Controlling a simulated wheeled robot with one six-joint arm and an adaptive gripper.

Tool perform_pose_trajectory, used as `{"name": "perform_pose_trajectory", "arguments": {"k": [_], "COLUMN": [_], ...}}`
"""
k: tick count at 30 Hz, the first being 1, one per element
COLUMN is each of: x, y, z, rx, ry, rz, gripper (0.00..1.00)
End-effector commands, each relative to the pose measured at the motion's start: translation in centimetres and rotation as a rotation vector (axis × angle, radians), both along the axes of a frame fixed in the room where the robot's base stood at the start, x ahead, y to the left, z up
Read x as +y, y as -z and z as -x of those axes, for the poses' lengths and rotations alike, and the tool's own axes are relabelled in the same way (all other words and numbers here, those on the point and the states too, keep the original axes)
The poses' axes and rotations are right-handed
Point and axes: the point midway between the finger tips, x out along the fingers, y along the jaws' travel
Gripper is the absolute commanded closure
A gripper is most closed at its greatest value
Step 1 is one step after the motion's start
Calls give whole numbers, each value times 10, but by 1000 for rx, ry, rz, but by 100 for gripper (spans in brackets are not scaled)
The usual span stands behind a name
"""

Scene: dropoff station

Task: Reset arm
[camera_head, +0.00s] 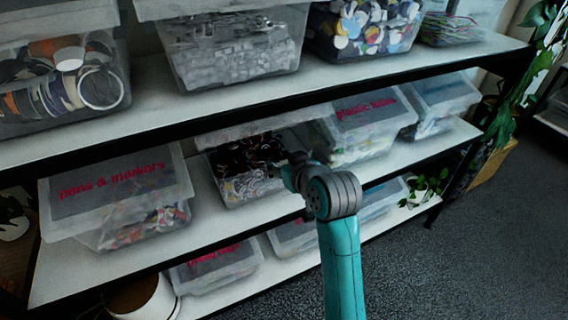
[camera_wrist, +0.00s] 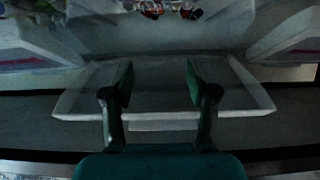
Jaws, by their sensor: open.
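My teal arm (camera_head: 341,265) rises from the lower edge of the head view, with its grey wrist joint (camera_head: 335,195) in front of the middle shelf. My gripper (camera_wrist: 159,84) is open and empty in the wrist view, its two dark green fingers well apart. In the head view the fingers are mostly hidden by the wrist. A translucent lid-like panel (camera_wrist: 238,103) shows behind and between the fingers; I cannot tell whether they touch it. Above it is a clear bin (camera_wrist: 145,38) with small colourful items at the top edge.
Several bins fill the shelves above and below. Open carpet (camera_head: 470,265) lies right.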

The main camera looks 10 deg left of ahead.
Motion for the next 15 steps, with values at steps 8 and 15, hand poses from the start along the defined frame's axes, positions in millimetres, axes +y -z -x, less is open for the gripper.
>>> {"name": "perform_pose_trajectory", "arguments": {"k": [8, 15], "x": [-3, -3], "y": [-2, -2], "z": [5, 4], "rx": [1, 1], "ry": [0, 0], "rz": [1, 1], "gripper": [42, 42]}}
